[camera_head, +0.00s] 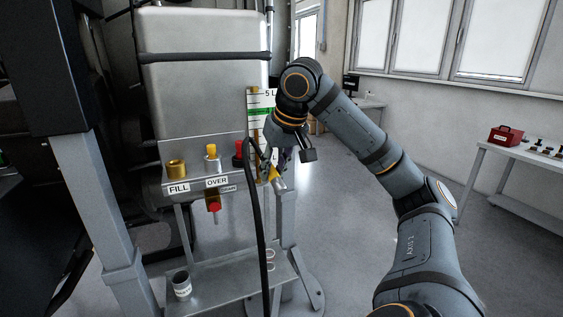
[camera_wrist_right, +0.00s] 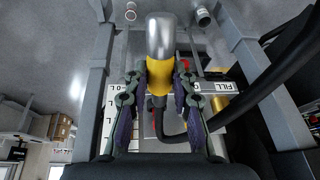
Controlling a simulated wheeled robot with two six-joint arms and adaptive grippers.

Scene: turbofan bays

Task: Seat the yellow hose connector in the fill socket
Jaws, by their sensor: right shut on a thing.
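The yellow hose connector (camera_head: 274,174) has a silver tip and is held in my right gripper (camera_head: 269,159), right of the shelf. In the right wrist view my right gripper (camera_wrist_right: 160,88) is shut on the yellow body of the connector (camera_wrist_right: 159,75), silver end pointing away from the palm. The fill socket is a brass cylinder (camera_head: 177,169) above the FILL label, at the shelf's left end. The connector is apart from it, to its right. In the wrist view the brass socket (camera_wrist_right: 220,103) is partly hidden by my finger and the hose. My left gripper is not in view.
A yellow-capped fitting (camera_head: 212,158) stands above the OVER label, with a red part (camera_head: 240,150) right of it. A black hose (camera_head: 257,220) hangs before the shelf. A metal cup (camera_head: 181,285) sits on the lower shelf. A large tank (camera_head: 203,80) rises behind.

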